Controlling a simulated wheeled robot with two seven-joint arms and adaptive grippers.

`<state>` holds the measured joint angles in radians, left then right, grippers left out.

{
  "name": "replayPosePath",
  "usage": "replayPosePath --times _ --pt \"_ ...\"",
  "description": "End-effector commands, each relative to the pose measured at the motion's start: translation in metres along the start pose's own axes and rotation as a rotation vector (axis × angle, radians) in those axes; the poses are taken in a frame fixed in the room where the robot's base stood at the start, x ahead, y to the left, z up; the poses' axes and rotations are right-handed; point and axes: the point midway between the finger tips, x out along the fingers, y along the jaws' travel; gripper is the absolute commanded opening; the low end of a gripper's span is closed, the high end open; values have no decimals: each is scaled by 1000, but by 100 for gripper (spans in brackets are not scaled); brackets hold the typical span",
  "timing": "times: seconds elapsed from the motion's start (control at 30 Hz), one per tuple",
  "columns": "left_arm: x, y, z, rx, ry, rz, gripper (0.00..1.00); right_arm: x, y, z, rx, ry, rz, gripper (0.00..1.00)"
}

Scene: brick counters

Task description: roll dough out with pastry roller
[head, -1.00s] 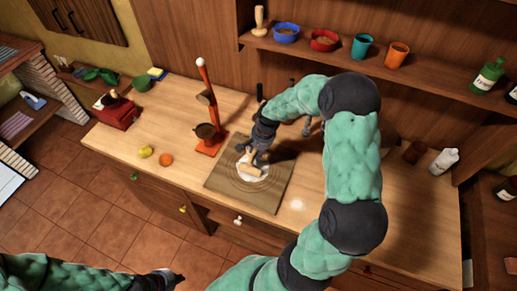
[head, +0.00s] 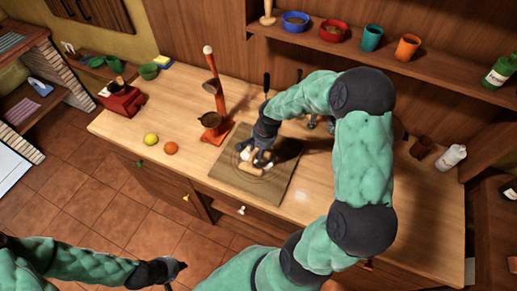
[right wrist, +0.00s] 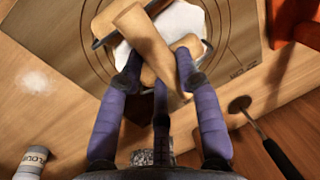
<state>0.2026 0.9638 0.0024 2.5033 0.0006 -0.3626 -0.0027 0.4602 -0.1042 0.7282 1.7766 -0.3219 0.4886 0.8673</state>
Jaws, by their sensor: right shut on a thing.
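The pale wooden pastry roller (right wrist: 146,42) is in my right gripper (right wrist: 157,68); the purple fingers close around its handle. In the head view the roller (head: 250,170) lies low over the board, under my right gripper (head: 262,156). The white dough (right wrist: 182,20) lies beneath the roller, partly hidden by it and by the fingers; whether they touch is unclear. The brown board (head: 275,186) with printed circles lies flat on the counter. My left gripper (head: 172,272) hangs away from the counter at the bottom; its fingers are too small to judge.
An orange stand (head: 215,130) with a dark cup is just left of the board. A lemon (head: 151,139) and an orange (head: 171,148) lie near the front edge. A red grinder (head: 121,100) stands further left. A white bottle (head: 450,158) stands at the right. Bare counter lies between.

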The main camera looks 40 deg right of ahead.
Motion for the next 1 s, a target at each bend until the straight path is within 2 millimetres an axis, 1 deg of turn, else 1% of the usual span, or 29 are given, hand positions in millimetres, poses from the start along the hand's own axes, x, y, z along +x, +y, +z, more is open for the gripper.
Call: replayPosePath --times 0.03,0.3,0.57,0.83,1.0 --pt "0 0 0 0 0 0 0 4 3 0 1 -9 7 0" --pt "0 0 0 0 0 0 0 2 2 -20 1 -8 6 0" --pt "1 0 0 0 0 0 0 0 2 -29 2 -5 5 0" --pt "1 0 0 0 0 0 0 -2 0 -50 1 -2 2 0" --pt "1 0 0 0 0 0 0 -3 0 -54 1 -2 1 0"
